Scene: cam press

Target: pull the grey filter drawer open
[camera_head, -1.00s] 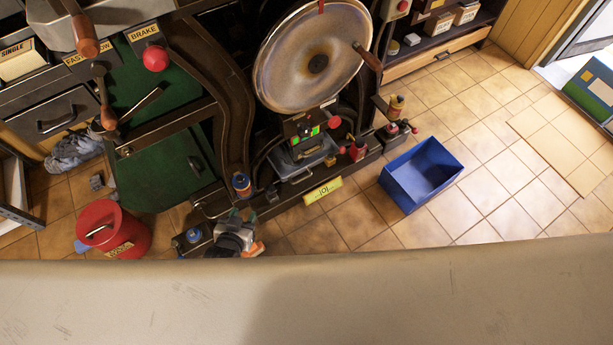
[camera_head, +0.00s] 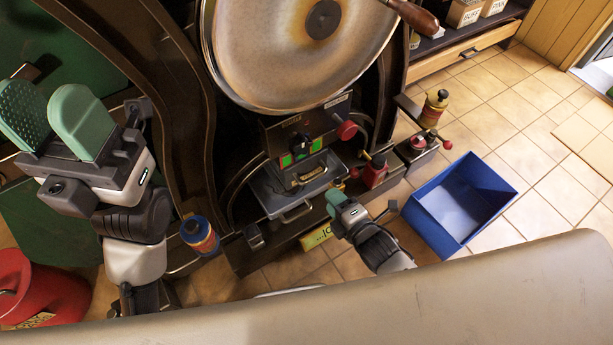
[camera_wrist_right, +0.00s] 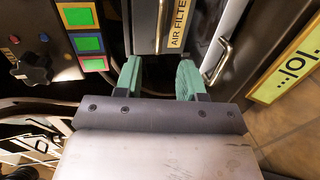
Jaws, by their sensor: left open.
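The grey filter drawer (camera_head: 308,168), marked with a yellow label, sits in the machine below the green-lit panel (camera_head: 287,161). In the right wrist view the grey drawer front (camera_wrist_right: 145,28) and its AIR FILTER label show straight ahead, with an upright bar handle (camera_wrist_right: 160,25). My right gripper (camera_head: 336,198) is low and to the right of the drawer. In the wrist view its teal fingers (camera_wrist_right: 159,66) are apart, with the handle just beyond the gap and nothing visible between them. My left gripper (camera_head: 50,97) is raised at the left, open and empty, away from the drawer.
A grey tray (camera_head: 268,193) with its own handle sits below the drawer. A red oil can (camera_head: 375,172) stands close to the right gripper. A blue bin (camera_head: 432,222) is on the floor at right, a red bucket (camera_head: 45,290) at lower left. A large metal disc (camera_head: 300,50) hangs above.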

